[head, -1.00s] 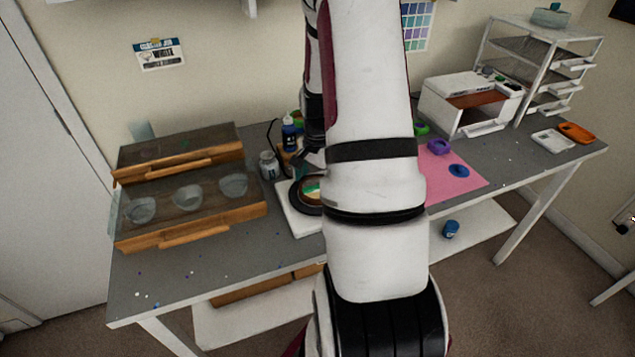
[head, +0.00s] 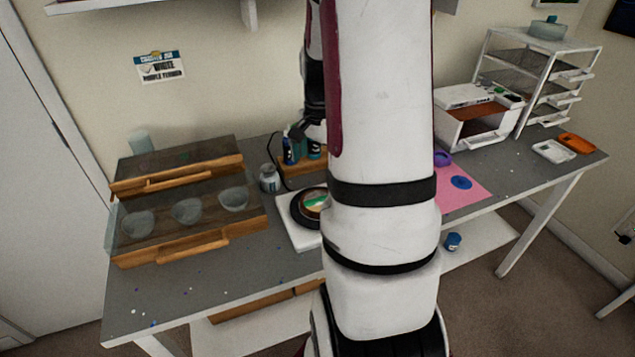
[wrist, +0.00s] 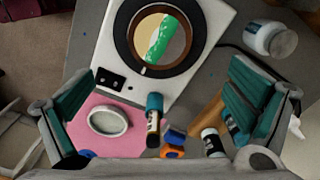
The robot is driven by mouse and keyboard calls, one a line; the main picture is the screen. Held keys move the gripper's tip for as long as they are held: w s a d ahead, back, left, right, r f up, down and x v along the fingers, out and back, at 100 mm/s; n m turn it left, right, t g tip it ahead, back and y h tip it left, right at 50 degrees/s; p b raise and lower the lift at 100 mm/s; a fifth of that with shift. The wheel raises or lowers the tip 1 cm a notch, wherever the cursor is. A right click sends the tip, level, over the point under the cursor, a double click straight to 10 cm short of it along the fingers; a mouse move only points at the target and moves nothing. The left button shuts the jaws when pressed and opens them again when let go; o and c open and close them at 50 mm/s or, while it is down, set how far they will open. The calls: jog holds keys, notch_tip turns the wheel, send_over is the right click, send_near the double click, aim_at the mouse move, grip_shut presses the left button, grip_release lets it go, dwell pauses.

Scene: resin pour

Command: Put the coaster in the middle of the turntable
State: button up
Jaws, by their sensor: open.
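The coaster (wrist: 158,39), a round disc with cream, green and brown areas, lies on the dark round platter of the turntable (wrist: 211,28). It looks roughly in the middle, with a dark ring around it. In the head view the coaster (head: 312,204) and the turntable's white base (head: 296,232) are partly hidden by my arm. My gripper (wrist: 165,68) is open and empty above the turntable, with its fingers wide apart and clear of the coaster.
A glass jar (wrist: 270,39) stands beside the turntable. Bottles (head: 289,148) stand in a wooden rack behind it. A pink mat (head: 472,190) lies to the right. A wooden case with glass cups (head: 187,211) is at left. The table's front left is mostly clear.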

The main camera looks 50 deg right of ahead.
jog(key=w+a+r+n+t, duration=0.2)
jog(key=a+r+n, duration=0.6)
jog(key=a+r, duration=0.65)
jog(key=s+a+r+n+t, duration=0.1)
jog(key=s+a+n, duration=0.3)
jog(key=a, duration=0.4)
jog(key=s+a+r+n+t, duration=0.2)
jog(key=s+a+r+n, duration=0.2)
jog(key=a+n, duration=0.3)
jog(key=shift+s+a+t, duration=0.3)
jog(key=shift+s+a, duration=0.1)
jog(key=shift+a, duration=0.3)
